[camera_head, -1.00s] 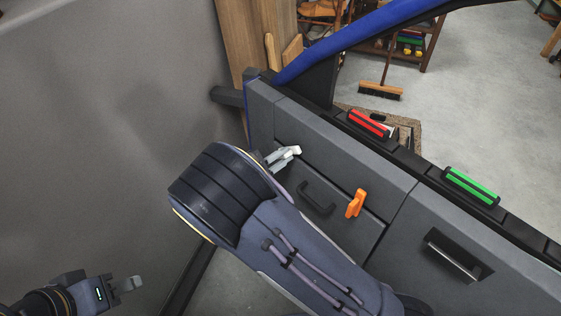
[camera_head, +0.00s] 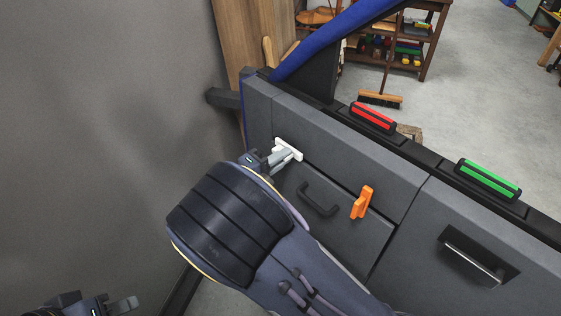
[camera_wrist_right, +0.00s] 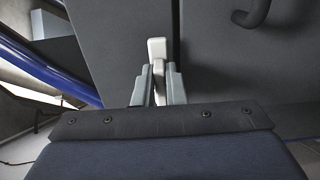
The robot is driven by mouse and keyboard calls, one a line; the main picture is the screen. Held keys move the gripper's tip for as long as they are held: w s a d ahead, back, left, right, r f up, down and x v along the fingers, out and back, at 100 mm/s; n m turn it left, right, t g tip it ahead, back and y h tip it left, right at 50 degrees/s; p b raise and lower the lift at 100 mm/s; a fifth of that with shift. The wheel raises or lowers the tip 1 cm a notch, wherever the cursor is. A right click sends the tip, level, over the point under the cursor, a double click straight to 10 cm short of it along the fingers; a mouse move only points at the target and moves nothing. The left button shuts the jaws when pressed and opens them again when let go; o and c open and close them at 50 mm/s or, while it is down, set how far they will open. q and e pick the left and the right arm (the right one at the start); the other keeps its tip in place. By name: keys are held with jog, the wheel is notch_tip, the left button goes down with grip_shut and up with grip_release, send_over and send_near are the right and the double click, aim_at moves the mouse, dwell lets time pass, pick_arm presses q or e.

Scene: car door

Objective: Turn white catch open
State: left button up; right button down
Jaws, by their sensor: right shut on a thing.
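The white catch (camera_head: 289,148) sits on the grey car door's panel, near its left end, above the black pull handle. In the head view it shows as a short bar slanting down to the right. My right gripper (camera_head: 277,159) is at the catch. In the right wrist view its two grey fingers (camera_wrist_right: 158,88) are closed around the lower part of the white catch (camera_wrist_right: 157,49), whose top end stands out beyond them. My left gripper (camera_head: 124,305) is at the bottom left, far from the door, partly cut off by the picture's edge; its jaw opening cannot be made out.
An orange catch (camera_head: 362,202) and a black pull handle (camera_head: 317,198) are right of the white catch. Red (camera_head: 373,117) and green (camera_head: 488,178) pieces lie on the door's top ledge. A grey wall (camera_head: 100,130) fills the left.

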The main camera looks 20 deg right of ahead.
dwell(0.5)
jog(key=c, duration=1.5)
grip_release()
jog(key=shift+a, duration=0.1)
jog(key=p+v, duration=0.1)
jog(key=v, duration=0.6)
jog(key=shift+s+a+f+p, duration=0.1)
jog(key=shift+s+a+p, duration=0.1)
jog(key=shift+a+p, duration=0.1)
